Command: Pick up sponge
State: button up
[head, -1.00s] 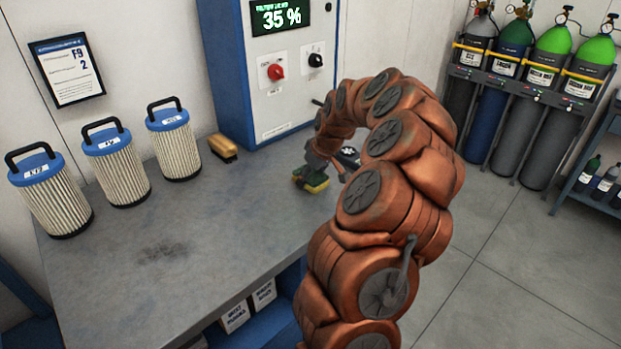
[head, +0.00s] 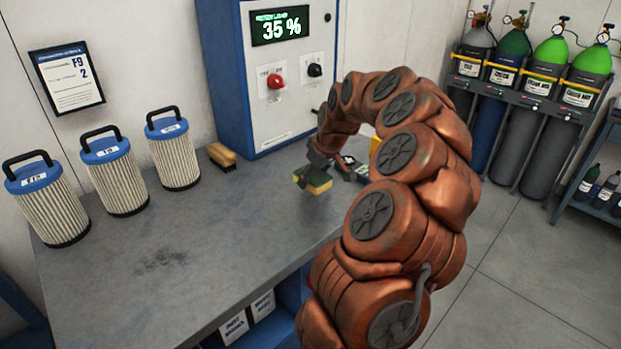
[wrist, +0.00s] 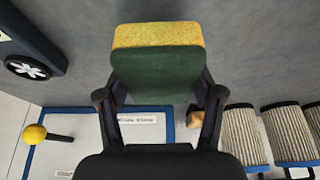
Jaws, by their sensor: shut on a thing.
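The sponge (head: 314,180) is a yellow block with a dark green side. It is at the tip of my arm, over the right part of the grey workbench (head: 180,285) in the head view. In the wrist view the sponge (wrist: 158,62) sits between both fingers of my gripper (wrist: 158,100), green face toward the camera and yellow beyond it. My gripper (head: 322,172) is shut on the sponge. In the head view the sponge appears a little above the bench top.
Several blue-capped filter cartridges (head: 115,180) stand at the left of the bench, with a brush (head: 222,156) beside them. A blue-edged control cabinet (head: 290,95) stands behind. A dark device (head: 350,165) lies near my gripper.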

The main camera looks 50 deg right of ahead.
jog(key=s+a+b, duration=0.1)
jog(key=s, duration=0.3)
jog(key=s+a+r+b, duration=0.1)
jog(key=s+a+b, duration=0.1)
jog(key=s, duration=0.3)
jog(key=s+a+b, duration=0.1)
jog(key=s, duration=0.3)
jog(key=shift+s+a+r, duration=0.15)
jog(key=shift+s+a, duration=0.1)
jog(key=shift+a, duration=0.15)
